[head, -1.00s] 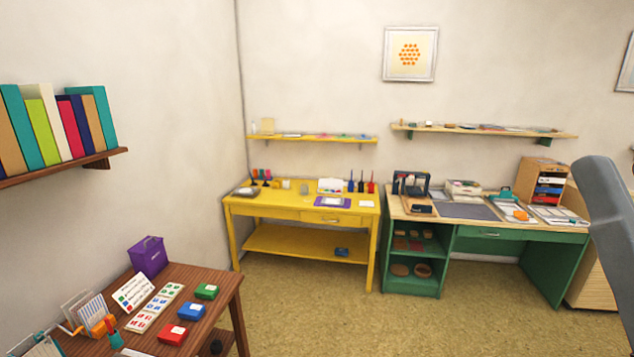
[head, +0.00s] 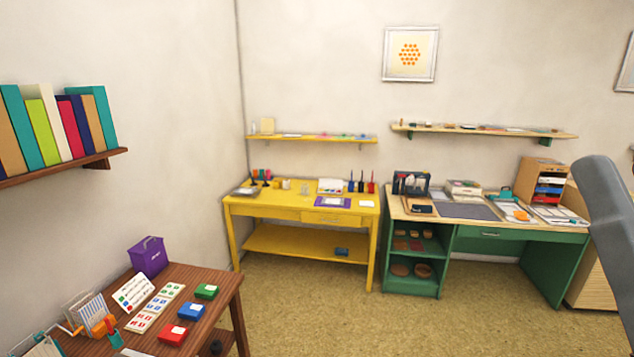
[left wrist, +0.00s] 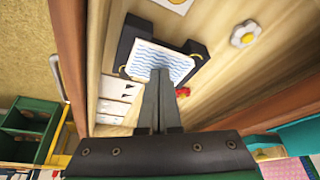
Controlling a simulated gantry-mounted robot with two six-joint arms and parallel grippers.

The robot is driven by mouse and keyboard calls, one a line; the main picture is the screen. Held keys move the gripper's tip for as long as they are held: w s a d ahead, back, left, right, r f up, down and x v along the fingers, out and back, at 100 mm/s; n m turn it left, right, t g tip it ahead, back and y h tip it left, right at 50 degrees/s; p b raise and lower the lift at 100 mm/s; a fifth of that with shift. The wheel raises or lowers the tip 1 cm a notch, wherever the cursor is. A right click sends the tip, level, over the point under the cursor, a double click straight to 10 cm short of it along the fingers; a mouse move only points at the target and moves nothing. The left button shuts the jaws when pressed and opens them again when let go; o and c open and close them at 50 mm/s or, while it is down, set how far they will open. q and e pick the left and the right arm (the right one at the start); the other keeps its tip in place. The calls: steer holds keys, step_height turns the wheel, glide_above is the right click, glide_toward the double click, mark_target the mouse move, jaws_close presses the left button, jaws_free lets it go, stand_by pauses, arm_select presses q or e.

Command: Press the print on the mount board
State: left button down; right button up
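In the left wrist view, a white print with blue wavy lines (left wrist: 158,62) lies on a black mount board (left wrist: 133,40). Gold corner pieces show at the board's edges. My left gripper (left wrist: 160,74) has its two fingers together, with nothing seen between them. The fingertips overlap the print's near edge in this view; I cannot tell whether they touch it. The fingers hide part of the print and board. I do not make out the print or board in the head view. My right gripper is in neither view.
A red item (left wrist: 183,92) lies beside the board, and a white flower-shaped item (left wrist: 244,34) lies to its right on the light wood. In the head view, a yellow table (head: 290,209), a green desk (head: 517,236) and a brown table (head: 222,286) stand around open floor.

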arm_select(q)
step_height(320, 180, up, 7)
steer(key=p, duration=0.7)
